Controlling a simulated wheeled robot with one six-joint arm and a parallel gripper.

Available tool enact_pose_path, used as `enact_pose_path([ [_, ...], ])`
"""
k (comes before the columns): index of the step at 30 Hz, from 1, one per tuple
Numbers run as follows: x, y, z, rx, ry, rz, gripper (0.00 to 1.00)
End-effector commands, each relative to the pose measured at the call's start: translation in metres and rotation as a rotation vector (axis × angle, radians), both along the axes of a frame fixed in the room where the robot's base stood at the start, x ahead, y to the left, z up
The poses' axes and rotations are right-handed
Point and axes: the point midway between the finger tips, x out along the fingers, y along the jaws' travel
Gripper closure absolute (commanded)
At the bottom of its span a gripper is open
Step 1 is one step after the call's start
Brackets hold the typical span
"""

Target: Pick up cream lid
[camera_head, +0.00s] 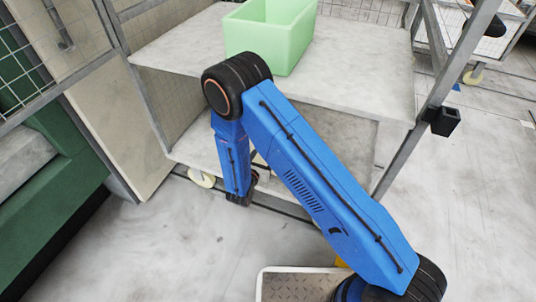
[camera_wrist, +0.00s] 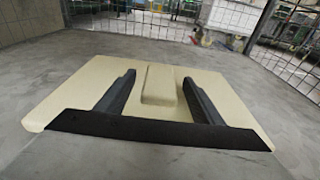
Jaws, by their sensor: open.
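The cream lid (camera_wrist: 72,95) lies flat on a grey surface in the wrist view. It is a wide flat plate with a raised block-like handle (camera_wrist: 158,84) in its middle. My gripper (camera_wrist: 159,77) is open, with one dark finger on each side of the handle and a visible gap to it on both sides. The fingers appear low over the plate; I cannot tell whether they touch it. In the head view my blue arm reaches down to the lower shelf of a rack and hides most of the lid and the gripper.
A light green crate (camera_head: 292,42) stands on the upper shelf (camera_head: 365,85), above the lower shelf (camera_head: 345,145). A metal post (camera_head: 405,150) bounds the rack on the right. Wire mesh (camera_wrist: 292,52) rises behind the lid. A green machine (camera_head: 55,190) stands at the left.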

Motion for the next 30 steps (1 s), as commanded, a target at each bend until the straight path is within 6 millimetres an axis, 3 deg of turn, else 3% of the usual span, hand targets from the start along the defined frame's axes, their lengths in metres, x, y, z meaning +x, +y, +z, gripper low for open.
enact_pose_path([
  [4, 0.000, 0.000, 0.000, 0.000, 0.000, 0.000, 0.39],
  [10, -0.001, 0.000, 0.000, 0.000, 0.000, 0.000, 0.83],
  [22, 0.000, 0.000, 0.007, 0.001, 0.000, 0.000, 0.83],
  [30, 0.000, 0.001, 0.045, 0.003, -0.003, 0.000, 0.83],
])
